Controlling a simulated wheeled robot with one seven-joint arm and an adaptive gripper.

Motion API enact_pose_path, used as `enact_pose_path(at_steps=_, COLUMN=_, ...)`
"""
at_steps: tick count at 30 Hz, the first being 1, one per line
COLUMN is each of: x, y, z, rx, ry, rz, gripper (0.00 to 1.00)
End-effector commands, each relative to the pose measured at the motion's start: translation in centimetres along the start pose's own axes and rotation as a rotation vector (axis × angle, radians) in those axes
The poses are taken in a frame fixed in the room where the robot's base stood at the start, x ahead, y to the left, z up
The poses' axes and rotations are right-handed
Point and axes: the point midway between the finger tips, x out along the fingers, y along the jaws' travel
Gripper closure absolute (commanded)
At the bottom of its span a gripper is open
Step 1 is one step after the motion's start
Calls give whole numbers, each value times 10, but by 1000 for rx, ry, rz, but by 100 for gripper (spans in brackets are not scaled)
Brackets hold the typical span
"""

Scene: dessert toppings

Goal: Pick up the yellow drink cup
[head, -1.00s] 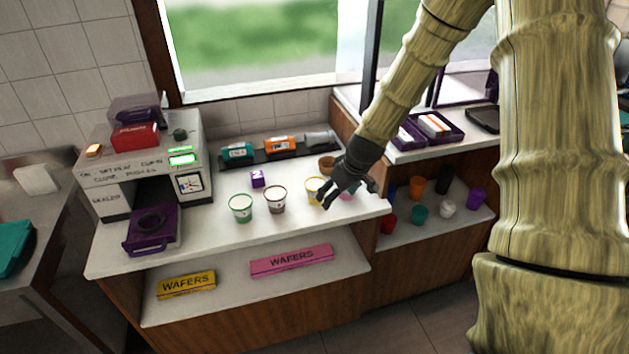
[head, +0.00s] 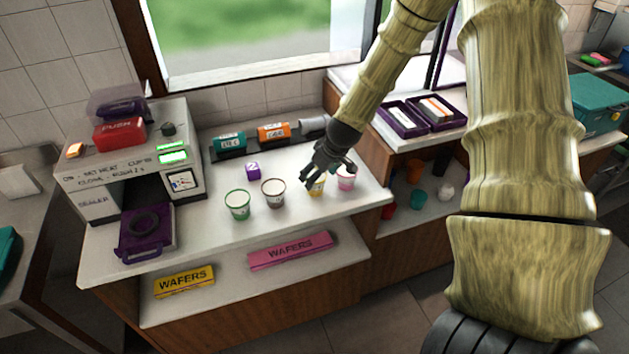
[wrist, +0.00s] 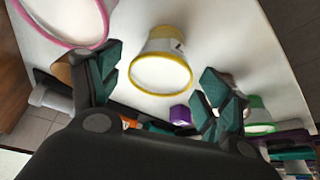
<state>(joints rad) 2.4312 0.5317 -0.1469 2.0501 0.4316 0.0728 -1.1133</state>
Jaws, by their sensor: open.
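The yellow drink cup (wrist: 162,72), white with a yellow rim, stands on the white counter. In the head view the yellow cup (head: 317,188) is partly hidden behind my gripper (head: 325,178). In the wrist view my gripper (wrist: 160,88) is open, with one finger on each side of the yellow cup's rim and visible gaps to both. I cannot tell how high the fingertips are above the counter. Nothing is held.
A pink-rimmed cup (head: 346,177) stands just right of the yellow one. A brown-rimmed cup (head: 273,192) and a green-rimmed cup (head: 237,205) stand to the left. A purple cube (head: 253,170) lies behind them. A sealer machine (head: 130,165) occupies the counter's left end.

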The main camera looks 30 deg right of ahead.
Motion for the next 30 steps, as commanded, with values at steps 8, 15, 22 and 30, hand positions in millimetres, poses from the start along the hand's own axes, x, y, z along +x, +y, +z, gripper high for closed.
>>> enact_pose_path(at_steps=8, x=9, y=-2, z=-1, rx=-1, ry=0, rz=-2, gripper=22)
enact_pose_path(at_steps=15, x=22, y=-2, z=-5, rx=-1, ry=-1, rz=-2, gripper=22)
enact_pose_path(at_steps=22, x=40, y=-1, z=-7, rx=-2, ry=-1, rz=-3, gripper=22)
enact_pose_path(at_steps=30, x=57, y=-1, z=-7, rx=-2, ry=0, rz=-2, gripper=22)
